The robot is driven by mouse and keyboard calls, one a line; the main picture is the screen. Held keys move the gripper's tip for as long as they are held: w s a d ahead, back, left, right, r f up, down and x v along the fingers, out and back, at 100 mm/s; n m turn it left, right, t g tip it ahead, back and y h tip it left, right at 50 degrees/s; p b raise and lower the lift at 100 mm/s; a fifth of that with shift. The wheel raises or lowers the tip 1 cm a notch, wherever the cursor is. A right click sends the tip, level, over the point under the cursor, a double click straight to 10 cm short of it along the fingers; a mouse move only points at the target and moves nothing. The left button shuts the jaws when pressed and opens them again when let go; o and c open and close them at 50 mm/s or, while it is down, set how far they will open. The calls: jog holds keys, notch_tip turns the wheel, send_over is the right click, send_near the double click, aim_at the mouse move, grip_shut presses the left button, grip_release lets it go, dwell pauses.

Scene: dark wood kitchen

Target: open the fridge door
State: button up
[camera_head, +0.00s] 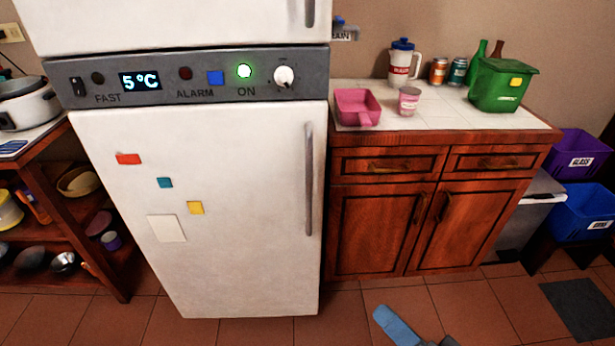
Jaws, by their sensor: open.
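The white fridge stands at the left of centre, with a lower door (240,250) that looks shut, flush under the grey control panel (330,75). Its long vertical metal handle (309,180) is along the door's right edge. An upper white door (180,20) is partly cut off by the top of the picture, and it has a short handle (309,12) at its right. A blue and grey part of my arm shows at the bottom edge, low in front of the floor and right of the fridge. My gripper cannot be made out.
A wooden cabinet (375,230) with a tiled top stands close at the fridge's right, beside the handle side. A wooden shelf unit (95,270) is at the left. Purple (575,160) and blue (585,210) bins are at far right. Tiled floor (250,330) in front looks clear.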

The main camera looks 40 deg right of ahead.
jog(key=w+d+m+h+p, duration=0.1)
jog(key=w+d+m+h, duration=0.15)
jog(key=w+m, duration=0.45)
jog(key=w+d+m+h+p, duration=0.1)
jog(key=w+d+m, duration=0.2)
jog(key=w+m, duration=0.3)
jog(key=m+g+h+p, duration=0.1)
jog(key=m+h, duration=0.1)
jog(key=m, duration=1.2)
send_near(310, 182)
jog(key=x, duration=0.3)
jog(key=shift+w+d+m, duration=0.2)
jog(key=shift+w+m, duration=0.1)
jog(key=shift+w, duration=0.25)
jog(key=shift+x, duration=3.4)
jog(key=shift+c, duration=0.3)
jog(key=shift+d, duration=0.1)
grip_shut()
